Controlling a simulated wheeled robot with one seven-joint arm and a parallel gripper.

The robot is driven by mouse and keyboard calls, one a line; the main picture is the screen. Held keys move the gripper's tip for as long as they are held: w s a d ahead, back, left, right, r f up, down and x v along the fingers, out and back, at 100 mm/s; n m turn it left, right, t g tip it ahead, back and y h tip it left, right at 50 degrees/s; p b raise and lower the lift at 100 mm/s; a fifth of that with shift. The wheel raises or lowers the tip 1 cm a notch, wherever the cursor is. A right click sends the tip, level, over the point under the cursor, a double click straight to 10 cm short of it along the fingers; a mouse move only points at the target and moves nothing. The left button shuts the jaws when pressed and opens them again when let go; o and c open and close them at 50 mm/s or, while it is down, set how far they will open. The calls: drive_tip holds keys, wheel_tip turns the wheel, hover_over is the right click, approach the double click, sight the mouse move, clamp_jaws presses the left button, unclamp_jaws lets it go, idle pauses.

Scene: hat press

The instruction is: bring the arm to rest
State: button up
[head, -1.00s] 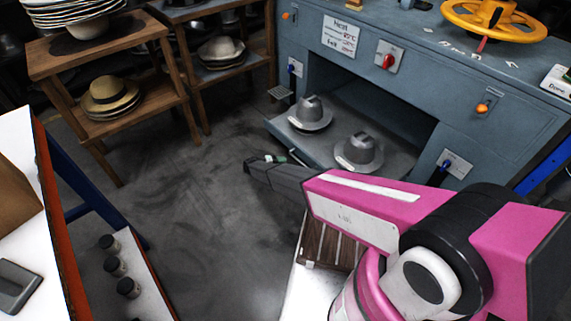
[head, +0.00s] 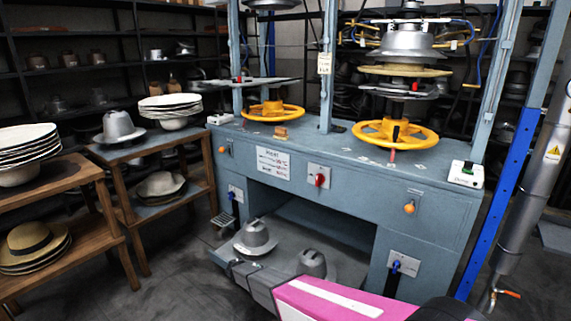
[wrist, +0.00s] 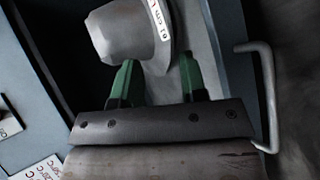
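My arm reaches from the lower right in the head view, pink with a dark grey end. My gripper shows in the wrist view (wrist: 157,72) with its two green fingers apart and nothing between them. A grey hat form (wrist: 118,35) with a marked brim lies beyond the fingers there; I cannot tell the gap. In the head view, two grey hat forms, one on the left (head: 255,237) and one on the right (head: 312,262), stand in the open bay of the press (head: 330,168). My arm hides part of the right one.
Yellow handwheels (head: 392,133) top the press. A red knob (head: 320,180) and a blue-handled switch (head: 396,266) are on its front. A bent metal handle (wrist: 268,95) is close on the right in the wrist view.

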drive_tip(key=s+d+r+m+y, duration=0.1)
drive_tip(key=s+d+r+y, duration=0.2)
drive_tip(key=d+r, duration=0.6)
drive_tip(key=s+d+r+m+g+y, duration=0.1)
drive_tip(key=s+d+r+y, duration=0.3)
drive_tip(key=s+d+r, duration=0.4)
drive_tip(key=s+d+r+m+g+y, duration=0.1)
drive_tip(key=s+d+r+y, duration=0.3)
drive_tip(key=d+r, duration=0.7)
drive_tip(key=shift+s+m, duration=0.8)
drive_tip(key=shift+s, duration=0.35)
